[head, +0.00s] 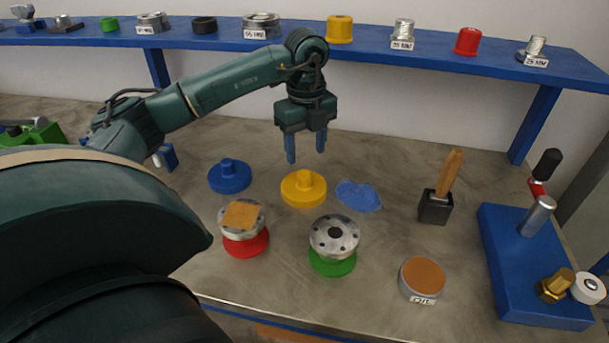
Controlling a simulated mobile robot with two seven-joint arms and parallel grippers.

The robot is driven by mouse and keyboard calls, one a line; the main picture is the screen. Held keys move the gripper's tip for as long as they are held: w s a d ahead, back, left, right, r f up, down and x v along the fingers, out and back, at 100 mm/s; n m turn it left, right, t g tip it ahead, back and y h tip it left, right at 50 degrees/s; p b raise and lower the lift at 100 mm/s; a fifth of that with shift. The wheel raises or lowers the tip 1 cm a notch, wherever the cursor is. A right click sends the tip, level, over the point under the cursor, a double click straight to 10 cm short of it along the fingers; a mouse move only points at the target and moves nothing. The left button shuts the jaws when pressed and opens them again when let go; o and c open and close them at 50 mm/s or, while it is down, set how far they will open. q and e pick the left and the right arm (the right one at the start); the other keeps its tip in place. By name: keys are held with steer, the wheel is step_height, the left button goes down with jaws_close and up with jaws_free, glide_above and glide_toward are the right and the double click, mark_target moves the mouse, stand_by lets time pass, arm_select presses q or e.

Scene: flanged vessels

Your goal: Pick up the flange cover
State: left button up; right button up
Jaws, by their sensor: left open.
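A yellow knobbed disc (303,188), which looks like a flange cover, lies on the grey table. A similar blue knobbed disc (229,177) lies to its left. My left gripper (306,157) is open and empty, its two blue fingers pointing down. In the picture the fingertips are just above and behind the yellow disc's knob, apart from it. A metal flange with bolt holes (334,236) sits on a green base. Another metal flange (241,218) sits on a red base, its top partly covered by an orange-brown patch. My right gripper is not in view.
A blue cloth-like patch (358,195) lies right of the yellow disc. A wooden-handled black mallet (436,206), an oil tin (421,279) and a blue fixture block (519,267) stand further right. A blue shelf (366,47) with labelled parts runs behind.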

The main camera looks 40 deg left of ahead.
mark_target(304, 172)
arm_select(q)
steer(key=shift+s+a+f+p, duration=0.1)
steer(key=shift+f+p, duration=0.05)
steer(key=shift+f, duration=1.35)
steer(key=shift+a+f+p, duration=0.1)
steer(key=shift+f+p, duration=0.05)
steer(key=shift+f, duration=1.35)
steer(key=shift+c, duration=0.4)
steer(key=c, duration=1)
steer(key=shift+r, duration=0.1)
